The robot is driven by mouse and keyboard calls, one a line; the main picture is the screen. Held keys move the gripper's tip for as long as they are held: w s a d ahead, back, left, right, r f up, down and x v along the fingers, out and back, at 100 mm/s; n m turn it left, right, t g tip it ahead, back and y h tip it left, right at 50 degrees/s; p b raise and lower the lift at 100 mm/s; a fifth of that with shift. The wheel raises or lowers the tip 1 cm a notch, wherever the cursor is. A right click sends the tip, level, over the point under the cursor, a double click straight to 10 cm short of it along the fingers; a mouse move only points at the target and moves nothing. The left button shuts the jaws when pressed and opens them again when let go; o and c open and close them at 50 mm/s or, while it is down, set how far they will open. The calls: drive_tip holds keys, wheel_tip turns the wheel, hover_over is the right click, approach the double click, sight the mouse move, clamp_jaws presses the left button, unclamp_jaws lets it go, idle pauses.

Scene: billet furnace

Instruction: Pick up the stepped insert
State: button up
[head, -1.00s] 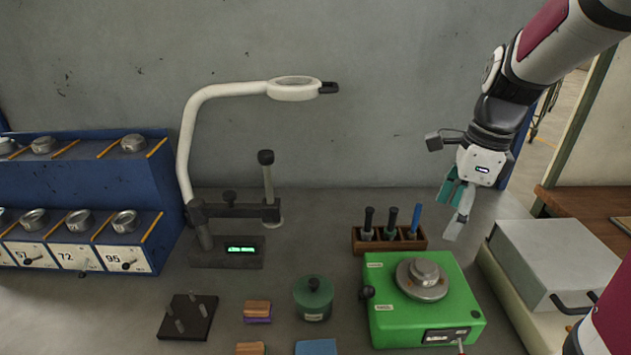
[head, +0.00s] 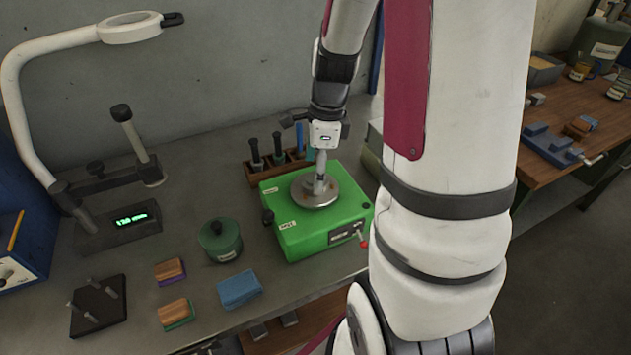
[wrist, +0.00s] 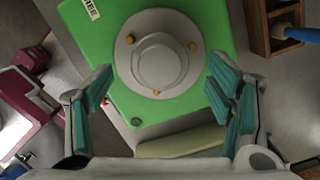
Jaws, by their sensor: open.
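A round grey stepped metal piece, which looks like the stepped insert (wrist: 160,62), sits in the middle of a wider metal disc (wrist: 125,75) on the green machine (head: 290,237). Three brass-coloured dots surround it on the disc. In the head view the disc (head: 332,198) shows, but my gripper (head: 321,186) covers most of the raised centre. My gripper points down over the disc. In the wrist view its teal-padded fingers (wrist: 160,74) are spread to either side of the disc, with nothing between them held. Height above the insert is hard to tell.
A wooden rack (head: 262,172) with several handled tools stands just behind the green machine. A green lidded pot (head: 222,243), a blue block (head: 239,289) and wood-topped blocks (head: 170,270) lie to the left. A lamp (head: 130,28) arches over the back left.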

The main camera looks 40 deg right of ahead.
drive_tip(key=shift+a+f, duration=0.1)
drive_tip(key=shift+f, duration=0.75)
drive_tip(key=shift+c, duration=0.5)
drive_tip(key=shift+w, duration=0.1)
clamp_jaws()
drive_tip(key=shift+r, duration=0.2)
